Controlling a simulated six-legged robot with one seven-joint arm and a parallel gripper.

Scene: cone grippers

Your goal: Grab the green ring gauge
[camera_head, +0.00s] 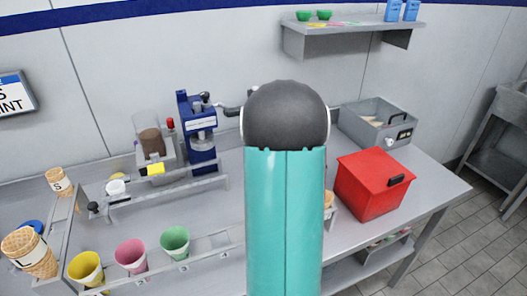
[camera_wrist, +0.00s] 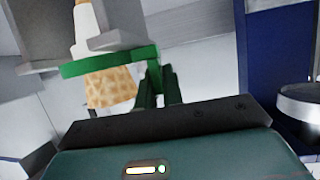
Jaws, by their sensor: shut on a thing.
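The green ring gauge (camera_wrist: 112,62) shows in the wrist view as a flat green band left of centre, just beyond my gripper. My gripper (camera_wrist: 160,78) is shut on its right end, with dark green fingers rising from the black bar. The exact grip is hard to see. A waffle cone (camera_wrist: 112,88) shows at the band, with its lower part below it; I cannot tell if it passes through the ring or stands behind it. In the head view my arm hides my gripper, and I cannot make out the ring gauge.
Grey metal parts (camera_wrist: 40,30) crowd the ring in the wrist view. On the bench stand a blue press (camera_head: 200,135), a red box (camera_head: 372,185), a grey box (camera_head: 375,122), a green cup (camera_head: 175,242), a pink cup (camera_head: 131,255), a yellow cup (camera_head: 86,268) and waffle cones (camera_head: 30,252).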

